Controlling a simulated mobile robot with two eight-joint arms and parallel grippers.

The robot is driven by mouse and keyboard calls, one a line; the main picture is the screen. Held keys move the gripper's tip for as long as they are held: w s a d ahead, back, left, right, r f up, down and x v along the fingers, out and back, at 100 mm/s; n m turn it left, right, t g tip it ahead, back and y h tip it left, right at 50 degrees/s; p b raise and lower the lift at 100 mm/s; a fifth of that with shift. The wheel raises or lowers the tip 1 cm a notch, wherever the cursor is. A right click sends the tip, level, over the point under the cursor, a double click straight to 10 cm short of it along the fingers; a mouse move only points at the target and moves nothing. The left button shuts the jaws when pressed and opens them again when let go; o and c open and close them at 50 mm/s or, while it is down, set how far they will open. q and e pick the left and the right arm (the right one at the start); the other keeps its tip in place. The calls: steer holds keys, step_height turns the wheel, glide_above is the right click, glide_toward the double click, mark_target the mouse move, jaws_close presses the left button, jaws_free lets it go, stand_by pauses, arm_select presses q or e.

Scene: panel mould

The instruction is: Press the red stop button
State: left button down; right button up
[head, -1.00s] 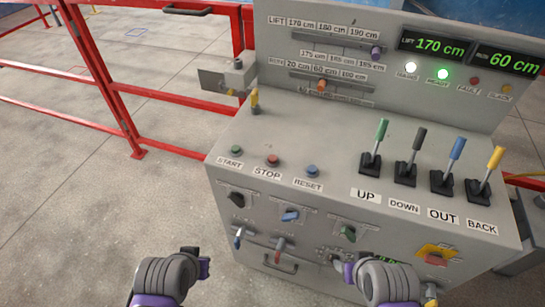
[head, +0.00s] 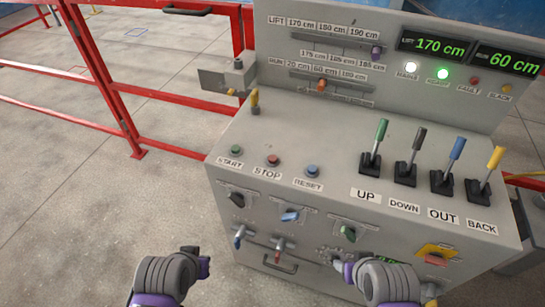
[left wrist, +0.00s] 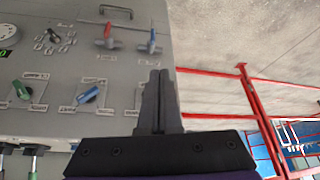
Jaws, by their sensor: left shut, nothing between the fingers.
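The red stop button (head: 273,160) sits on the sloped top of the grey panel, above the STOP label (head: 267,173). It is between the green start button (head: 236,150) and the blue reset button (head: 312,171). My left gripper (head: 206,262) is low in front of the panel, below and left of the button and apart from it. In the left wrist view its fingers (left wrist: 159,100) are together with nothing between them. The stop button does not show in that view. My right gripper (head: 345,268) is near the lower front face; its fingers are too small to judge.
Four tall levers (head: 420,165) stand on the panel's right side. Rotary switches (head: 290,215) and small coloured levers (head: 278,250) stick out from the front face. A red railing (head: 120,100) runs behind at the left. The panel top around the buttons is clear.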

arm_select(q)
steer(key=w+d+r+t+h+b, duration=0.1)
steer(key=w+d+r, duration=0.35)
steer(key=w, duration=0.35)
steer(key=w+d+r+h+b, duration=0.1)
steer(key=w+d+r+h, duration=0.15)
steer(key=w+r, duration=0.4)
step_height(320, 180, up, 6)
steer(key=n+t+h, duration=0.1)
steer(key=n+h, duration=0.1)
glide_above(271, 160)
steer(key=shift+r+b, duration=0.1)
steer(key=shift+b, duration=0.2)
step_height(271, 160, down, 7)
steer(key=b, duration=0.5)
steer(key=shift+b, duration=0.4)
steer(key=shift+f+b, duration=0.35)
steer(key=shift+f, duration=0.6)
steer(key=shift+f, duration=0.1)
steer(key=shift+f, duration=0.3)
